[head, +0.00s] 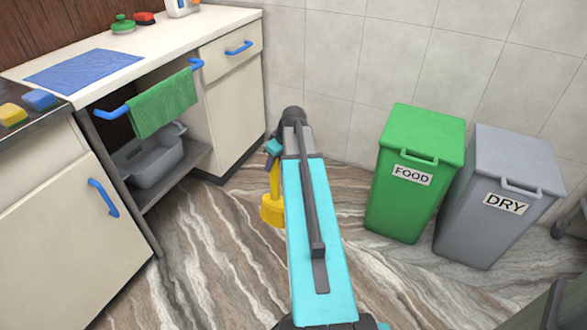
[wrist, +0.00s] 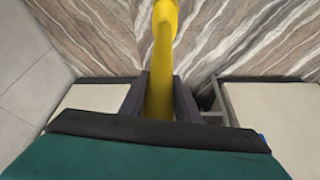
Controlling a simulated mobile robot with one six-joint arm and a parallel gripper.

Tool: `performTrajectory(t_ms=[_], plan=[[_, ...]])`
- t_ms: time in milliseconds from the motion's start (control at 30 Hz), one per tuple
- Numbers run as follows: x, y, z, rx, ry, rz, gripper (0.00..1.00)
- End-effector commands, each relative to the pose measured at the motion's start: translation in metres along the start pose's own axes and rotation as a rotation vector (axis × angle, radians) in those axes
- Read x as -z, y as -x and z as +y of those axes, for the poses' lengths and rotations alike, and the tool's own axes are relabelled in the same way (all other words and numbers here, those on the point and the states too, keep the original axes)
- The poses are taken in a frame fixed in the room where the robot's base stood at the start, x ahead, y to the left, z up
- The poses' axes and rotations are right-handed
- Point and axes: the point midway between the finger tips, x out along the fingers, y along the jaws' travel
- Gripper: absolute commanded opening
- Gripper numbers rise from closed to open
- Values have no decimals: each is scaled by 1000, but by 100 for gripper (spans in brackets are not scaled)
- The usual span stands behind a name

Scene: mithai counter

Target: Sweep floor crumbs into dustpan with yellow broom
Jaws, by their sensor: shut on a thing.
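The yellow broom (head: 272,209) shows in the head view just left of my arm, its head low, near or on the brown-and-white streaked floor. My arm hides part of it. In the wrist view the yellow handle (wrist: 160,80) runs between the two dark fingers of my gripper (wrist: 158,98) and out toward the floor. My gripper is shut on the handle. I cannot tell whether the broom touches the floor. No dustpan and no crumbs can be made out in either view.
A green FOOD bin (head: 403,205) and a grey DRY bin (head: 485,235) stand at the right by the tiled wall. A counter (head: 190,35) with cabinets stands at the left; a grey tub (head: 155,168) sits on its open shelf. Floor (head: 215,265) is clear between.

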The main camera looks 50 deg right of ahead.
Motion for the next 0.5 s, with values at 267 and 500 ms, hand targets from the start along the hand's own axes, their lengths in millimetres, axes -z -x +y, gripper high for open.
performTrajectory(t_ms=[267,500], plan=[[57,8,-53,-6,-9,3,7],[99,16,-101,-11,-21,3,7]])
